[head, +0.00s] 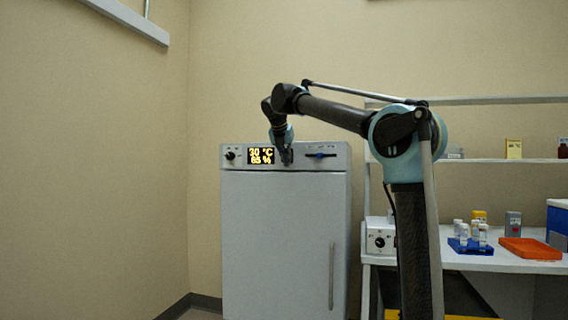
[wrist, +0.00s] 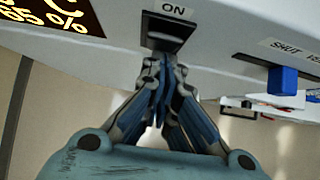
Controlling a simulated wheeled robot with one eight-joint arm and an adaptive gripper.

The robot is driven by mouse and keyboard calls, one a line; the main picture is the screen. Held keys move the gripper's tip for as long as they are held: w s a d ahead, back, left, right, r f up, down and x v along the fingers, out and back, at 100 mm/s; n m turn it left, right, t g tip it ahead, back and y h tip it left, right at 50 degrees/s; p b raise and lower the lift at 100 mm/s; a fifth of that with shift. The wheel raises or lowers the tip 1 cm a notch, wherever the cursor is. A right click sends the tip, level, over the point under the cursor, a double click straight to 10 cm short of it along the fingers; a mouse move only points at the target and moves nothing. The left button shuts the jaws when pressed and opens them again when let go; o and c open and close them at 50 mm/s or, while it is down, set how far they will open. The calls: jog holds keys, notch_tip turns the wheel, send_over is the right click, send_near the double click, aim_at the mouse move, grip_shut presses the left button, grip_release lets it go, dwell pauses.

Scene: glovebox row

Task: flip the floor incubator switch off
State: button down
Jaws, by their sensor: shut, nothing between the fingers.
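The floor incubator (head: 275,240) is a grey-white cabinet with a tall door and a top control panel. Its panel carries a lit display (head: 261,156) reading 30 °C and 65 %. The black switch (wrist: 168,32) sits in the panel under an ON label in the wrist view. In the head view my gripper hides the switch. My gripper (head: 287,158) is in front of the panel, just right of the display. In the wrist view its closed fingertips (wrist: 163,62) are just below the switch, very near it; I cannot tell whether they touch. The fingers hold nothing.
A blue slider (wrist: 283,80) by a SHUT label is right of the switch. A black knob (head: 231,155) is left of the display. A bench with a blue rack (head: 470,247) and an orange tray (head: 530,249) stands right. A bare wall is left.

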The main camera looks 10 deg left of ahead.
jog(key=shift+r, duration=0.85)
jog(key=shift+s, duration=0.15)
jog(key=s+f+v, duration=0.1)
jog(key=v, duration=1.2)
jog(key=shift+a, duration=0.15)
jog(key=shift+s+a+f+g, duration=0.3)
jog(key=shift+f+g, duration=0.25)
jog(key=shift+g, duration=0.05)
